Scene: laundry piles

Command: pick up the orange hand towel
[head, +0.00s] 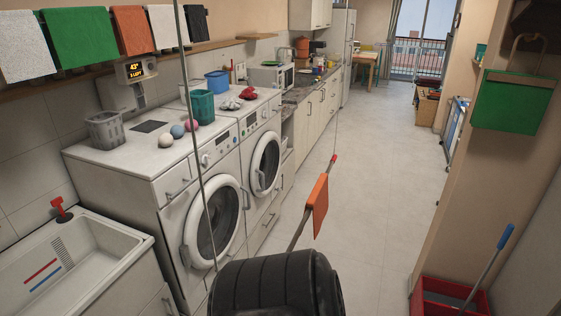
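An orange hand towel (131,31) hangs on the wall rail at the upper left, between a green towel (80,38) and a white towel (164,27). It hangs flat, above the wall box with a lit display. Neither of my grippers is in the head view, so I cannot tell how they stand relative to the towel.
A second flat orange piece (320,206) is on a stick near the centre. A black ribbed object (277,284) is at the bottom centre. Two washing machines (215,218) and a sink (75,262) line the left. Open floor (385,165) runs toward the back.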

